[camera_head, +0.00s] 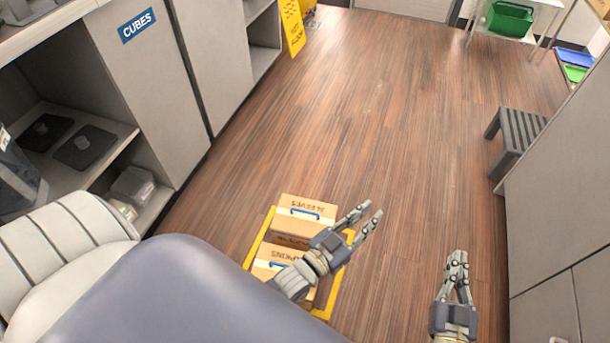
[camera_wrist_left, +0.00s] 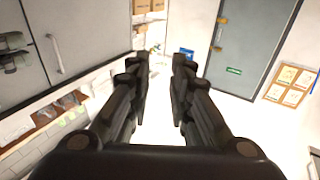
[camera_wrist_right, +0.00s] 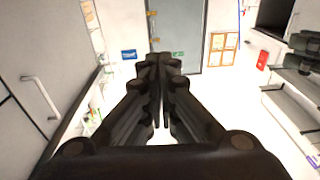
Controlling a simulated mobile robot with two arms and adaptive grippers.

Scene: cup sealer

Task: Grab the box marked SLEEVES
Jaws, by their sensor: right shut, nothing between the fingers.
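The box marked SLEEVES (camera_head: 306,207) is a brown cardboard box with a blue handle on the floor, inside a yellow outline (camera_head: 257,240). A second cardboard box (camera_head: 268,262), whose label is partly hidden, sits just in front of it. My left gripper (camera_head: 368,222) is open and empty, to the right of the SLEEVES box in the head view; its forearm covers part of the boxes. Its open fingers also show in the left wrist view (camera_wrist_left: 160,62). My right gripper (camera_head: 457,260) is shut and empty, farther right over the floor; its closed fingers show in the right wrist view (camera_wrist_right: 159,62).
A grey cabinet marked CUBES (camera_head: 137,26) and open shelves line the left. A dark slatted stool (camera_head: 520,130) and grey cabinets (camera_head: 560,190) stand at the right. A yellow floor sign (camera_head: 292,27) stands at the back. The wooden floor between is clear.

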